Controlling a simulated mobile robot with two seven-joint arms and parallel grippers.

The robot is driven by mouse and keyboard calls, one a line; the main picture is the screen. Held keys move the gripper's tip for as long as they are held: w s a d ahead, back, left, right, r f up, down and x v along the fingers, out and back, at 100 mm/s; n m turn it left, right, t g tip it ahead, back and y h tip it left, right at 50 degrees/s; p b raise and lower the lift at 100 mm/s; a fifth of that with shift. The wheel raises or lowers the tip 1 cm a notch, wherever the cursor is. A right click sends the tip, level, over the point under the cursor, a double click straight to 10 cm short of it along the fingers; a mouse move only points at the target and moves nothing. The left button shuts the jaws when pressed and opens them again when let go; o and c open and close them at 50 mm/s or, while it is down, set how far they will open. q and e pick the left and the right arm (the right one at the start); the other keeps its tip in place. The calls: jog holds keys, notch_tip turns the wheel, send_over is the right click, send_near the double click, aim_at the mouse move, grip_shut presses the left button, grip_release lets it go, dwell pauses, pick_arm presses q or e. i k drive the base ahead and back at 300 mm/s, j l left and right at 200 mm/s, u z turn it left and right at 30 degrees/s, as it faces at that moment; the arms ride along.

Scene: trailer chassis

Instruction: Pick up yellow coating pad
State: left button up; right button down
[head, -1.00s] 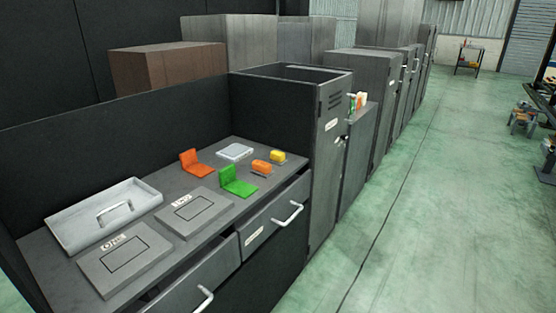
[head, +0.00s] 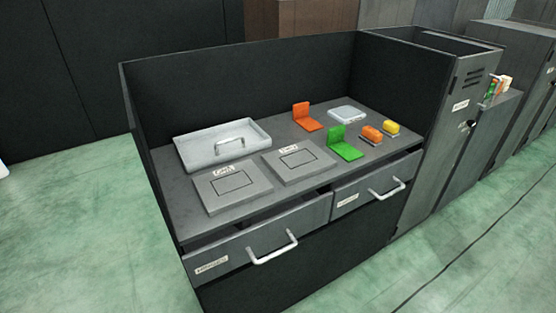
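A small yellow pad (head: 391,127) sits at the right end of the grey workbench top (head: 240,227). It has a thin lighter edge under it. An orange pad (head: 372,133) of similar shape lies just to its left, close beside it. Neither of my grippers is in view.
A green L-shaped piece (head: 344,146), an orange L-shaped piece (head: 306,116), a pale box (head: 347,115), a grey tray with a handle (head: 199,150) and two flat plates (head: 234,186) (head: 300,161) share the bench. Two drawers (head: 262,241) (head: 376,187) face front. Walls enclose the back. Green floor is clear in front.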

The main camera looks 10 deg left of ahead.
aim_at(390, 129)
jog(key=i+l+u, duration=0.15)
jog(key=l, duration=0.15)
jog(key=i+l+u, duration=0.2)
jog(key=l+u, duration=0.15)
jog(key=l, duration=0.2)
jog(key=i+l+u, duration=0.15)
jog(key=l, duration=0.2)
